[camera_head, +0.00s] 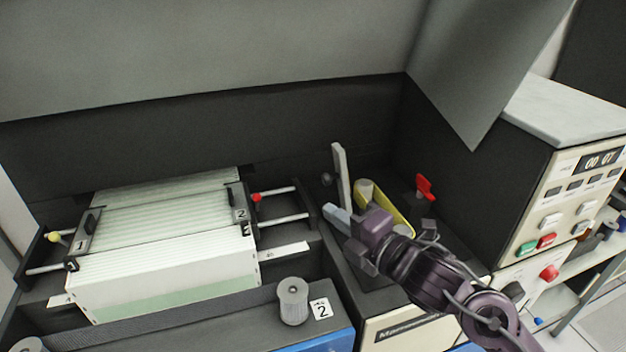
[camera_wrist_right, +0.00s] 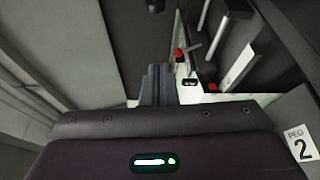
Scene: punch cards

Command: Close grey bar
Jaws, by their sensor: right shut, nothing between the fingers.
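The grey bar (camera_head: 341,175) stands upright, slightly tilted, on the dark machine deck in the middle of the head view. My right gripper (camera_head: 338,219) comes in from the lower right, shut and empty. Its fingertips point left and lie just below the foot of the bar in the picture; I cannot tell whether they touch it. In the right wrist view the shut fingers (camera_wrist_right: 157,84) show at the centre, and I cannot make out the bar there for certain. My left gripper is out of view.
A yellow tray (camera_head: 398,215) lies behind my right gripper, with a red lever (camera_head: 425,187) to its right. A stack of cards (camera_head: 165,262) sits at left. A grey knob (camera_head: 293,301) is in front. A control panel (camera_head: 575,198) stands at right.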

